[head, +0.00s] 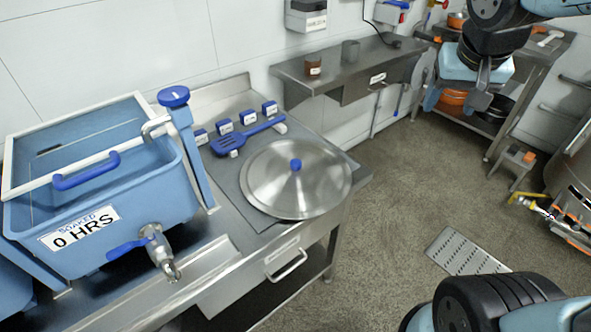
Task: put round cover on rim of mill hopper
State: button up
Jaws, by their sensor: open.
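A round steel cover (272,192) with a blue knob in its middle lies flat on a dark mat on the steel bench at the centre of the head view. My gripper (456,103) hangs at the upper right, pointing down. Its fingers are apart with nothing between them. It is well to the right of the cover and not touching it. A steel machine body (574,165) is cut off by the right edge; I cannot tell whether it is the mill. No hopper rim shows clearly.
A blue tub (150,195) labelled "0 HRS", with a tap, stands left of the cover. A blue slotted spatula (245,136) and several small labelled blocks lie behind the cover. A wall shelf (345,72) holds two cups. The floor right of the bench is mostly clear, with a drain grate (466,253).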

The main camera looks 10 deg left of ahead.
jog(key=w+a+f, duration=0.3)
jog(key=a, duration=0.4)
jog(key=w+a+f, duration=0.3)
jog(key=a+f, duration=0.1)
jog(key=a, duration=0.3)
jog(key=n+y, duration=0.1)
jog(key=n, duration=0.1)
send_near(295, 162)
jog(key=f, duration=0.1)
jog(key=w+f, duration=0.1)
jog(key=shift+w+a+f+g, duration=0.1)
jog(key=shift+f+g, duration=0.2)
jog(key=shift+f, duration=0.05)
jog(key=shift+x, duration=2.95)
jog(key=shift+w, duration=0.15)
jog(key=shift+c, duration=0.2)
grip_shut()
